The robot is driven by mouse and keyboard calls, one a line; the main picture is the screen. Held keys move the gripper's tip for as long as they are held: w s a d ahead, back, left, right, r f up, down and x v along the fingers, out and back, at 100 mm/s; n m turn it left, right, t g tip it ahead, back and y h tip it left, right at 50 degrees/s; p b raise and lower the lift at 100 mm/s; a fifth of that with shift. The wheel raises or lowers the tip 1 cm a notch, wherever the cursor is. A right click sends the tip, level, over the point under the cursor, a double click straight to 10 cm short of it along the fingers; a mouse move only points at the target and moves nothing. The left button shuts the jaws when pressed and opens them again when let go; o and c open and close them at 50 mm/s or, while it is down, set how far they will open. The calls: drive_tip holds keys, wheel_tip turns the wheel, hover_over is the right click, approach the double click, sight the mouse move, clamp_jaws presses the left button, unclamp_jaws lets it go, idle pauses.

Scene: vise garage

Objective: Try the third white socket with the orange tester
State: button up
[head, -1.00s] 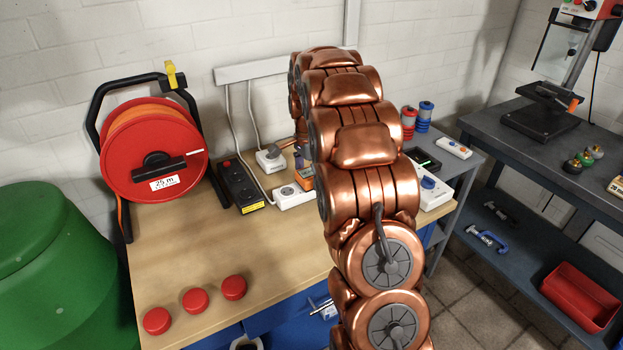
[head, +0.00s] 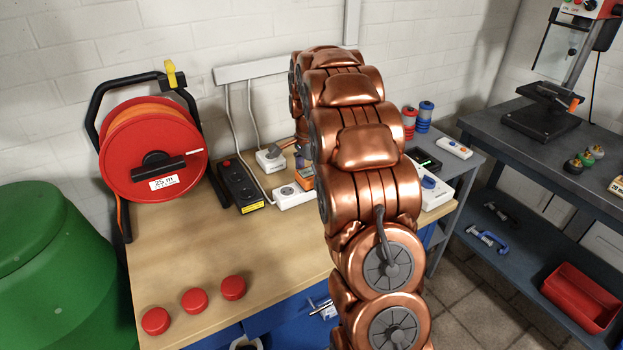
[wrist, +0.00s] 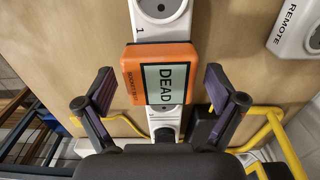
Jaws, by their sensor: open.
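The orange tester (wrist: 157,51) sits on the white socket strip (wrist: 160,28) in the wrist view, and its screen reads DEAD. One socket marked 1 shows beyond the tester. Part of another round socket shows at the tester's near edge. The tester hides the strip under it, so I cannot tell how deep it sits. My gripper (wrist: 160,84) is open, its fingers spread on either side of the tester with gaps to it. In the head view the tester (head: 305,178) and the strip (head: 291,196) are partly hidden by my arm.
A black power strip (head: 239,186) and a cable reel (head: 153,150) stand to the left. A white box marked REMOTE (wrist: 298,32) lies right of the strip. Yellow cable (wrist: 262,128) runs near my fingers. Red caps (head: 194,301) lie at the front; the bench's middle is clear.

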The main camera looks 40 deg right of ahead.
sight(309, 173)
drive_tip(key=c, duration=1.7)
drive_tip(key=shift+r, duration=0.1)
drive_tip(key=shift+r, duration=0.1)
drive_tip(key=shift+r+p, duration=0.7)
drive_tip(key=shift+r, duration=2.1)
